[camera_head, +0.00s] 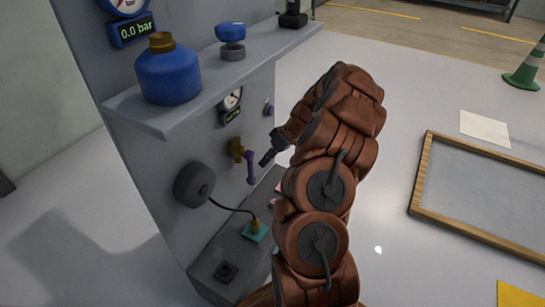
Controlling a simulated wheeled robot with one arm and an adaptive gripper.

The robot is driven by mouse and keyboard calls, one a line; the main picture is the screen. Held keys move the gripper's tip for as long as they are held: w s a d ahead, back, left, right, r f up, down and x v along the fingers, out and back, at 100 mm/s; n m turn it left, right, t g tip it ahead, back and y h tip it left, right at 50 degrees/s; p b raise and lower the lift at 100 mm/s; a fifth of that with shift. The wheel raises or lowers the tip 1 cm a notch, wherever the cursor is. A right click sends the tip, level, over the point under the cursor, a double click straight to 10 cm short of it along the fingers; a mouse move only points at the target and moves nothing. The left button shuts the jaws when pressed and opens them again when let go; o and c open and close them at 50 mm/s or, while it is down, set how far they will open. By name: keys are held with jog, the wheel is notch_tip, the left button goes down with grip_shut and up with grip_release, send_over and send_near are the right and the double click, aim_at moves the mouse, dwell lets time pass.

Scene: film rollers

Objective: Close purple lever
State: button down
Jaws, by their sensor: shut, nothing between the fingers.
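The purple lever (251,167) hangs roughly vertical from a brass-coloured valve fitting (237,149) on the grey panel. My gripper (265,160) is shut and empty, just to the right of the lever. Its dark tip points at the lever's side; I cannot tell whether they touch. My brown arm fills the middle of the view and hides part of the panel's base.
A shelf (215,85) above the lever carries a blue bottle (168,72) and a smaller blue item (231,41). A round black knob (194,185) with a cable is lower left. A wood-framed board (480,200) lies right; a green cone (526,70) stands beyond.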

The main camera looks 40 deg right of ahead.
aim_at(251, 169)
jog(key=shift+s+a+b, duration=0.2)
jog(key=shift+a+b, duration=0.15)
jog(key=shift+a, duration=1)
